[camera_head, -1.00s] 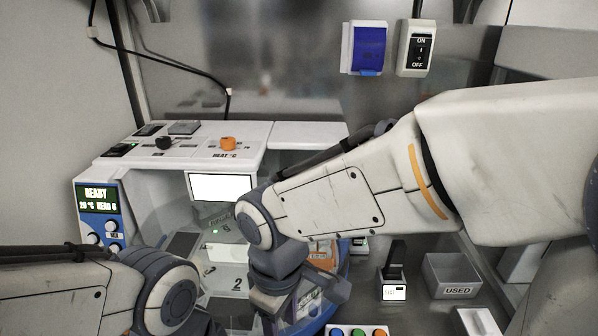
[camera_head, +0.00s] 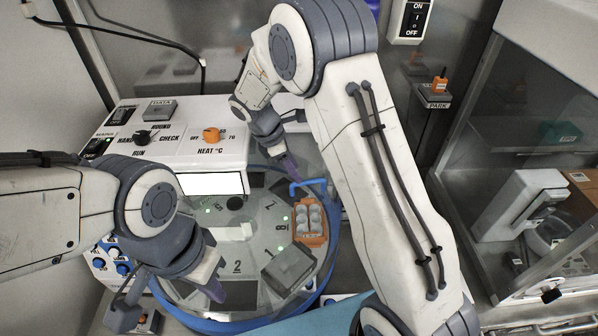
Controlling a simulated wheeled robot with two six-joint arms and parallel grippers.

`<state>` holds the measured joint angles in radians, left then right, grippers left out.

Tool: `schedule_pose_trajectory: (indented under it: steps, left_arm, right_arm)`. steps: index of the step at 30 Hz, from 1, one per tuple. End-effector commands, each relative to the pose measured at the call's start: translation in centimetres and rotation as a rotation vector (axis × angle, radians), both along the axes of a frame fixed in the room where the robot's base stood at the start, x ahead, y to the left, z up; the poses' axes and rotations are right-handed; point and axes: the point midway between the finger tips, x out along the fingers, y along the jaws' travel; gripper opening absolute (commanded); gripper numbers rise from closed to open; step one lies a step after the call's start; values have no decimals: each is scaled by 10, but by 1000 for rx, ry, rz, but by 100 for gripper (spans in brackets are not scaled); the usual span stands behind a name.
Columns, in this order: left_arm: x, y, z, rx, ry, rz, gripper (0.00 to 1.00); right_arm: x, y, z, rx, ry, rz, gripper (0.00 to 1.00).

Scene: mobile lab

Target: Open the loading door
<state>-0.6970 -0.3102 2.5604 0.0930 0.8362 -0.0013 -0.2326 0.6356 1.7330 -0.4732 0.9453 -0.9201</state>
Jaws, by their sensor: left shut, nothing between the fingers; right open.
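A round machine with a blue rim (camera_head: 326,262) and a numbered grey disc (camera_head: 238,252) stands in the middle, under what looks like a clear cover. A blue handle-like bar (camera_head: 310,184) stands at its back right; I cannot tell for sure whether it belongs to the loading door. My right gripper (camera_head: 288,166) is just left of this bar, pointing down, open; I cannot see whether it touches. My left gripper (camera_head: 214,284) is shut and empty over the front left of the disc.
A control panel with knobs (camera_head: 211,135) is behind. A clear-walled cabinet (camera_head: 545,80) stands at the right, beside an orange-topped PARK stand (camera_head: 437,96).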

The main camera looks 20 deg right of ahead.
Motion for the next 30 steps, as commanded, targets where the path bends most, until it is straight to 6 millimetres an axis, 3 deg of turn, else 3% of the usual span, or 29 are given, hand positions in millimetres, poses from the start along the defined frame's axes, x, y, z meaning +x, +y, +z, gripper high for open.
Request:
schedule_pose_trajectory:
  steps: [9, 18, 19, 22, 23, 30]
  left_arm:
    - [0, 0, 11, 0, 0, -2, 0]
    - [0, 0, 11, 0, 0, -2, 0]
    - [0, 0, 11, 0, 0, -2, 0]
    - [0, 0, 11, 0, 0, -2, 0]
    - [0, 0, 11, 0, 0, -2, 0]
    - [0, 0, 11, 0, 0, -2, 0]
  right_arm:
    - [-2, -16, -34, 1, 0, -4, 50]
    - [-2, -17, -37, 2, -1, -5, 50]
    - [-2, -17, -37, 2, -1, -5, 42]
    - [-2, -17, -36, 2, -1, -5, 4]
    - [-2, -17, -36, 2, -1, -5, 0]
    - [-2, -17, -36, 2, -1, -5, 0]
